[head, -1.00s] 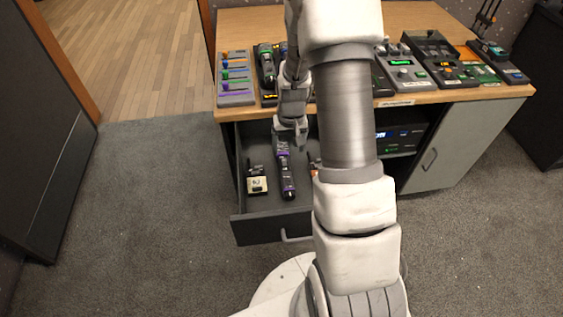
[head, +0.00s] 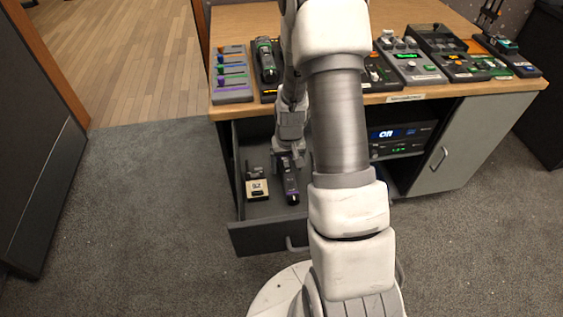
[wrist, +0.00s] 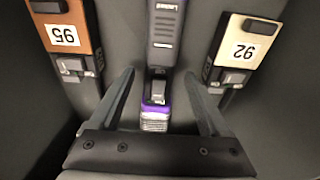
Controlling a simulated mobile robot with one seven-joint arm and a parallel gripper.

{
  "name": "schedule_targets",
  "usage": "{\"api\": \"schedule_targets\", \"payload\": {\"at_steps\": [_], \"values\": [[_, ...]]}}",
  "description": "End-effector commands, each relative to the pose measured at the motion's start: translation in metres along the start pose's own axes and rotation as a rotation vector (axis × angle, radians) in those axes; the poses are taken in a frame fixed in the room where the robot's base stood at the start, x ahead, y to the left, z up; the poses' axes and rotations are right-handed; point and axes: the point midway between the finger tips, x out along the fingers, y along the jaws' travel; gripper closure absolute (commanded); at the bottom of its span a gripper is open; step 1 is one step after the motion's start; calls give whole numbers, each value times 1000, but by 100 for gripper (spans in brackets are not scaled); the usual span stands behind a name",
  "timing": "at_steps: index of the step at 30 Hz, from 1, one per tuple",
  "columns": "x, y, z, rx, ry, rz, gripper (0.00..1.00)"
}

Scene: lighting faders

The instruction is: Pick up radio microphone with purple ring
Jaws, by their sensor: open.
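The radio microphone with the purple ring (head: 291,188) lies in the open drawer, dark-bodied, its upper part hidden by my gripper in the head view. In the wrist view the microphone (wrist: 163,40) runs down the middle, with its purple ring (wrist: 157,104) near the palm. My gripper (head: 289,156) is over the drawer, and in the wrist view my gripper (wrist: 162,80) is open, one finger on each side of the microphone. Gaps show between the fingers and the microphone. I cannot tell how high the fingers are above the drawer floor.
A cream pack marked 92 (wrist: 243,45) and an orange pack marked 95 (wrist: 65,32) lie on either side of the microphone. The drawer (head: 268,238) is open below a desk (head: 240,25) carrying fader boxes and another microphone (head: 266,62) with a green ring.

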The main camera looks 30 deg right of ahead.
Motion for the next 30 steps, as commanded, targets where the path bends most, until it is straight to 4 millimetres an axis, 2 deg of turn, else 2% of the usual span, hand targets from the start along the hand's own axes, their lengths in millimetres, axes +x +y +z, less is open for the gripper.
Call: {"api": "schedule_targets", "payload": {"at_steps": [2,9,22,23,30], "values": [[8,1,2,1,1,0,20],[7,1,2,1,2,0,20],[7,1,2,1,1,0,97],[7,1,2,1,1,0,100],[6,1,1,1,3,0,100]]}}
